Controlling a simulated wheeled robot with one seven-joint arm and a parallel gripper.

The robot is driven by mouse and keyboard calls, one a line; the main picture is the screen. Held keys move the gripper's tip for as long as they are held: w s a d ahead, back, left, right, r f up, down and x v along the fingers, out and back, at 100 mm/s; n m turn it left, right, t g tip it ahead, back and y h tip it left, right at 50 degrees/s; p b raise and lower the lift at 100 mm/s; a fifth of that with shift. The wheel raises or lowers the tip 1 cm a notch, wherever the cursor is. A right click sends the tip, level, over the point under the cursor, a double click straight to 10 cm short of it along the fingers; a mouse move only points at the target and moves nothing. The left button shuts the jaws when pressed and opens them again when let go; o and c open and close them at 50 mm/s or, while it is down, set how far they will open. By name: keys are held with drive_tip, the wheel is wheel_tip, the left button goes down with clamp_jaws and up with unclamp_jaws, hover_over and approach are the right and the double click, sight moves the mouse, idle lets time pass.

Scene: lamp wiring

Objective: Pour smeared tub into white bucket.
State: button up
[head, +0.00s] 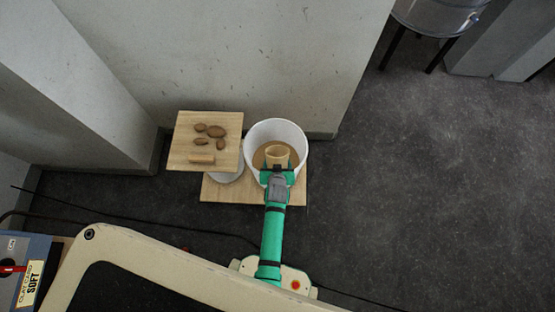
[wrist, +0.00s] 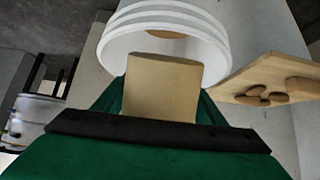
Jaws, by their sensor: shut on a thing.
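The white bucket (head: 262,129) stands on a low wooden board near the wall, with brown material (head: 262,158) inside it. My gripper (head: 277,170) is shut on a small tan tub (head: 277,153), which I take to be the smeared tub. The tub is over or inside the bucket's mouth. In the wrist view the tub (wrist: 162,88) sits between my green fingers, in front of the bucket's ribbed white rim (wrist: 165,20). The tub appears tilted. Its inside is hidden in the wrist view, and I cannot tell whether anything flows from it.
A wooden shelf (head: 230,125) left of the bucket holds several brown lumps (head: 216,132) and a small tan block (head: 201,158). The wooden board (head: 225,193) lies under the bucket. A black cable (head: 130,217) crosses the floor. Open dark floor (head: 420,180) lies to the right.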

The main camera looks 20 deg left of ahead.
drive_tip(key=g, duration=0.2)
drive_tip(key=shift+s+d+f+g+h, duration=0.25)
drive_tip(key=shift+s+g+h, duration=0.05)
drive_tip(key=shift+s+h, duration=0.1)
drive_tip(key=shift+s+f+g+h, duration=0.3)
drive_tip(key=shift+s+g+h, duration=0.15)
drive_tip(key=shift+g, duration=0.65)
drive_tip(key=g, duration=0.1)
drive_tip(key=f+g+h, duration=0.1)
drive_tip(key=g, duration=0.2)
drive_tip(key=shift+s+d+f, duration=0.15)
drive_tip(key=shift+s+f, duration=0.15)
drive_tip(key=shift+f, duration=0.05)
drive_tip(key=shift+g+h, duration=0.35)
drive_tip(key=shift+g, duration=0.35)
drive_tip(key=shift+w+r+g+h, duration=0.2)
drive_tip(key=shift+r+g+h, duration=0.1)
drive_tip(key=shift+r+g, duration=0.6)
drive_tip(key=shift+w+r+g+h, duration=0.25)
drive_tip(key=shift+r+g, duration=0.3)
drive_tip(key=shift+g, duration=0.65)
drive_tip(key=shift+s, duration=0.1)
